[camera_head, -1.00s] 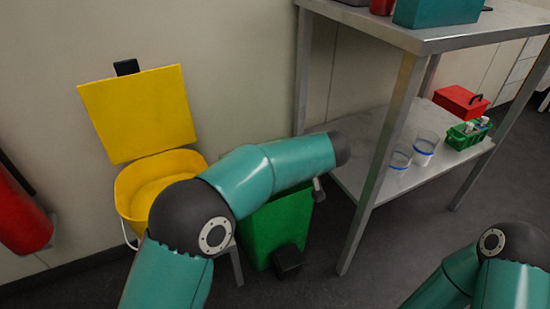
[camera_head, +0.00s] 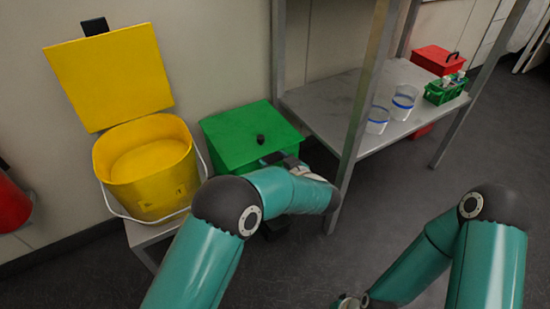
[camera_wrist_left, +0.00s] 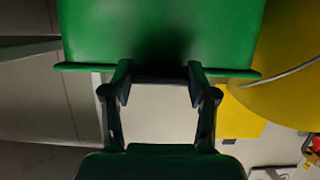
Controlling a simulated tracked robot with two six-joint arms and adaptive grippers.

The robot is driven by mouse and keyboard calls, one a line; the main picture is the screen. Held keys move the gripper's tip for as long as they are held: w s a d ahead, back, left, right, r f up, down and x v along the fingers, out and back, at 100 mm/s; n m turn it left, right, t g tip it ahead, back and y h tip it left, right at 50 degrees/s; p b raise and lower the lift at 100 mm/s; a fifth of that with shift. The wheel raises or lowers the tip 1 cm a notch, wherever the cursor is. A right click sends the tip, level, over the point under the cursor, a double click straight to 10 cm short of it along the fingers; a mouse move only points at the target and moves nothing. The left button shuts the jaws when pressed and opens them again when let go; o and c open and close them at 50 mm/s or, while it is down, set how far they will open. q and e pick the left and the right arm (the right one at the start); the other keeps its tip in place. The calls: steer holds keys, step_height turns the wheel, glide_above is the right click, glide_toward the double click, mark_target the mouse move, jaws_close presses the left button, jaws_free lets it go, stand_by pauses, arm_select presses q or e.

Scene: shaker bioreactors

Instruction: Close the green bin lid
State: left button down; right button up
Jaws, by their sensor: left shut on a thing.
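The green bin (camera_head: 233,172) stands against the wall beside the yellow bin. Its green lid (camera_head: 236,130) with a black knob lies over the top, sloping toward me; the front edge is partly hidden by my left arm, so I cannot tell if it is fully down. My left gripper (camera_head: 283,160) is at the lid's front right edge, partly hidden by its own arm. In the left wrist view its two fingers (camera_wrist_left: 160,75) meet the rim of a green panel (camera_wrist_left: 160,35), shut on the lid edge. My right gripper (camera_head: 350,301) is cut off at the bottom edge.
The yellow bin (camera_head: 150,185) stands left with its lid (camera_head: 108,75) raised. A metal shelf unit (camera_head: 345,115) is close right of the green bin, holding beakers (camera_head: 403,101), a green basket (camera_head: 446,90) and a red box (camera_head: 438,60). Floor in front is open.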

arm_select(q)
steer(key=shift+s+f, duration=0.2)
steer(key=shift+f, duration=0.7)
steer(key=c, duration=0.7)
jaws_free()
steer(key=shift+o, duration=1.2)
steer(key=shift+w+f, duration=0.15)
steer(key=shift+o, duration=0.7)
steer(key=shift+r, duration=5.25)
steer(key=shift+f, duration=0.15)
